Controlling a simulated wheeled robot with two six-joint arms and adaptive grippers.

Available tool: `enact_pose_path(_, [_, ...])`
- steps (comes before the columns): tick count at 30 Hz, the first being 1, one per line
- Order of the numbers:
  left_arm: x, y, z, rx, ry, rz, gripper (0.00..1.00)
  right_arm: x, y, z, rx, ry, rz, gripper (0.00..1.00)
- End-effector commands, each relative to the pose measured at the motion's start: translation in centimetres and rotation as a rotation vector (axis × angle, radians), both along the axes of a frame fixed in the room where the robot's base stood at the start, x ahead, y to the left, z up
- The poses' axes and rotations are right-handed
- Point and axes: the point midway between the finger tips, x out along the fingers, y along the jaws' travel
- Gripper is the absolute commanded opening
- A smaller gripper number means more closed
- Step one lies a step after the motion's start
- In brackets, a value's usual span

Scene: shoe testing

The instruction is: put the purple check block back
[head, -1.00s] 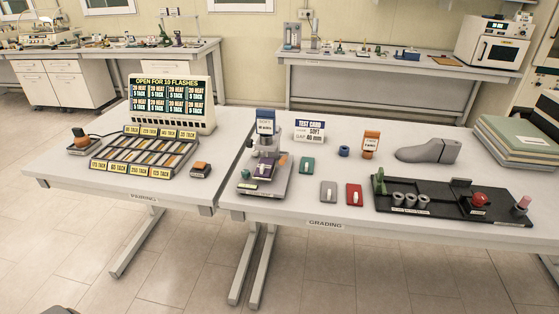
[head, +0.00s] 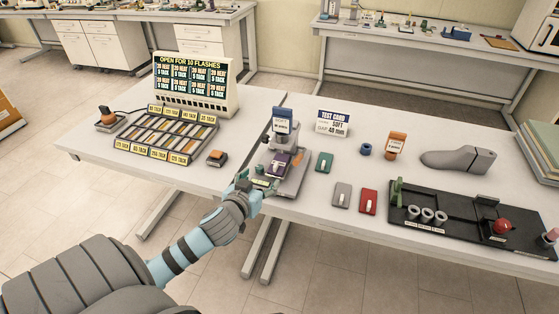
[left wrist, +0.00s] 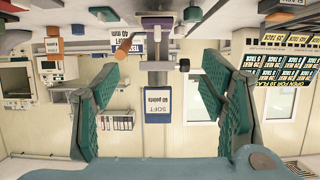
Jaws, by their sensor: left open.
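The purple check block (head: 281,161) sits on the platform of the grey tester (head: 291,182), under its head with the blue display (head: 283,120). In the left wrist view, which is upside down, a purple piece (left wrist: 157,21) shows at the top centre, between and beyond my fingers. My left gripper (head: 262,177) is at the near left edge of the tester, just in front of the block. It is open and empty; the left wrist view shows its green-padded fingers (left wrist: 158,58) wide apart. My right gripper is not in view.
Green (head: 324,162), grey (head: 342,194) and red (head: 368,201) blocks lie right of the tester. A black tray (head: 456,203) with cylinders and a red button lies further right. The test card (head: 333,123) stands behind. A sample rack (head: 166,137) is at left.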

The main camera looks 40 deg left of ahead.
Motion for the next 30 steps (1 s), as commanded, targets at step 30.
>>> enact_pose_path(30, [10.0,2.9,-5.0,0.0,0.002,-0.003,0.31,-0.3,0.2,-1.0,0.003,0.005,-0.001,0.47])
